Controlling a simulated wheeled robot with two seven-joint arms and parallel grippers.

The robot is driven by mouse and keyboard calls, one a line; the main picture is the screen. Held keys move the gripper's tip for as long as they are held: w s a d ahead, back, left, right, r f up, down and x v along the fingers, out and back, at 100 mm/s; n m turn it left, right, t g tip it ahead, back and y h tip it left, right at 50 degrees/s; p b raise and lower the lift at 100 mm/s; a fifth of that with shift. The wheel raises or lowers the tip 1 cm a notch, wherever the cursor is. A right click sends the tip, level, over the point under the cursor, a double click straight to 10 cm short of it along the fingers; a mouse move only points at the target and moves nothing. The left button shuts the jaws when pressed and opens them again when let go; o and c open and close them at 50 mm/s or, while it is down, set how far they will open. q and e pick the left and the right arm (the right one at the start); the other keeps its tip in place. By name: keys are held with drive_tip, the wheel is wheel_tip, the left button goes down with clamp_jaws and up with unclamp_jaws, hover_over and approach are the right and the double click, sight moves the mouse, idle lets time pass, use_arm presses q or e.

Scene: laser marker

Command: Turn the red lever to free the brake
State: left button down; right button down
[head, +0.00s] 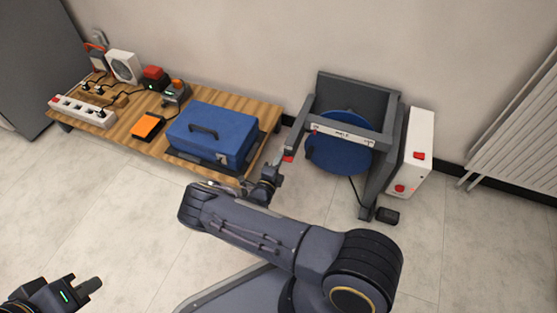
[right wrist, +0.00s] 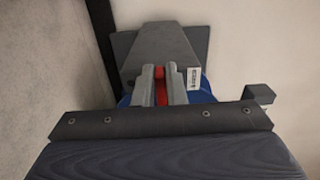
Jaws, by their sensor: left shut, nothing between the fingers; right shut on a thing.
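The red lever (head: 288,157) shows as a small red piece at the left side of the grey machine frame (head: 385,150), in the head view. In the right wrist view the red lever (right wrist: 161,88) lies between the two grey fingers. My right gripper (head: 280,162) is shut on it, and it also shows in the right wrist view (right wrist: 161,90). A blue disc (head: 338,157) sits inside the frame; the brake itself I cannot make out. My left gripper (head: 92,286) is shut and empty, low at the left of the head view, far from the lever.
A low wooden table (head: 262,112) stands left of the machine, with a blue toolbox (head: 213,135), an orange device (head: 148,126) and a power strip (head: 84,110). A white box with red buttons (head: 417,150) is on the machine's right.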

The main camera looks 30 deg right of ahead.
drive_tip(key=shift+s+d+f, duration=0.1)
drive_tip(key=shift+s+f, duration=0.1)
drive_tip(key=shift+s, duration=0.05)
drive_tip(key=c, duration=1.5)
unclamp_jaws()
drive_tip(key=shift+w+r, duration=0.1)
drive_tip(key=p+v, duration=0.2)
drive_tip(key=v, duration=0.6)
drive_tip(key=shift+p, duration=0.3)
drive_tip(key=shift+o, duration=0.6)
